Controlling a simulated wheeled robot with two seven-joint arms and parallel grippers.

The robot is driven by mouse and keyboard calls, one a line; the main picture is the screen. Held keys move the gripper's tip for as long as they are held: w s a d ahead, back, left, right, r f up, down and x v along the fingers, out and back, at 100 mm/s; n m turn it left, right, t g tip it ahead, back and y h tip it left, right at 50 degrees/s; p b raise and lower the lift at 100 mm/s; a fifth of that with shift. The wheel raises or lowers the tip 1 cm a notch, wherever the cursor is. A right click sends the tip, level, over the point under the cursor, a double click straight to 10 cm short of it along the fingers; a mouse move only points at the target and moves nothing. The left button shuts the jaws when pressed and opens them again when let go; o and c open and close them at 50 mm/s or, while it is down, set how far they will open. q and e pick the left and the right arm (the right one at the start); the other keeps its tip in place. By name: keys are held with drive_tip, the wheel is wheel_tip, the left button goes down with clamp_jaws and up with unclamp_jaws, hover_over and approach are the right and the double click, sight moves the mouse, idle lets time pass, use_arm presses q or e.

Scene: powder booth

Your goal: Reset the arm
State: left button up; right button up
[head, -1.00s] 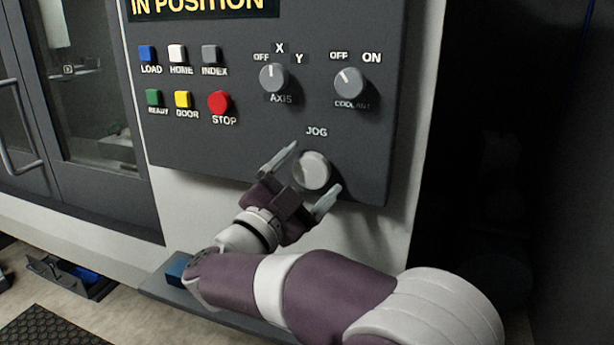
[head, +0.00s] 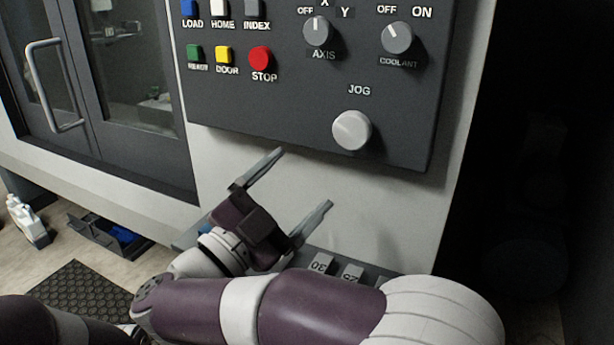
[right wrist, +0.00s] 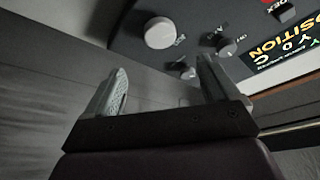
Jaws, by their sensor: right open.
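My right gripper (head: 292,190) is open and empty in the head view, below and left of the round grey JOG knob (head: 352,130) on the dark control panel (head: 290,112). Its two fingers are apart and clear of the knob. In the right wrist view the open fingers (right wrist: 160,88) show with nothing between them, and the JOG knob (right wrist: 160,33) is beyond them. A purple arm part of mine shows at the lower left of the head view, but no left gripper is in view.
The panel bears buttons, the red STOP button (head: 260,58), the AXIS knob (head: 318,31) and the COOLANT knob (head: 397,37). Numbered grey blocks (head: 321,264) sit on a ledge below. A dark bin (head: 110,236) and a black mat (head: 76,290) lie on the floor at left.

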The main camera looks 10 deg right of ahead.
drive_tip(key=w+a+f+n+t+y, duration=0.2)
drive_tip(key=w+a+f+n+y, duration=0.15)
drive_tip(key=a+n+y, duration=0.35)
drive_tip(key=w+a+f+n+t+y, duration=0.35)
drive_tip(key=a+n+y, duration=0.25)
drive_tip(key=y, duration=0.4)
drive_tip(key=s+f+n+g+y+p, duration=0.3)
drive_tip(key=f+n+g+y+p, duration=0.15)
drive_tip(key=f+n+g, duration=0.4)
drive_tip(key=s+d+f+g+h+p, duration=0.25)
drive_tip(key=s+d+f+g, duration=0.6)
drive_tip(key=d, duration=0.45)
drive_tip(key=s+d+m+g+h+p, duration=0.1)
drive_tip(key=s+d, duration=0.5)
drive_tip(key=d, duration=0.8)
drive_tip(key=shift+s+r+m+h+p, duration=0.2)
drive_tip(key=shift+m+h+p, duration=0.65)
drive_tip(key=shift+h+p, duration=0.05)
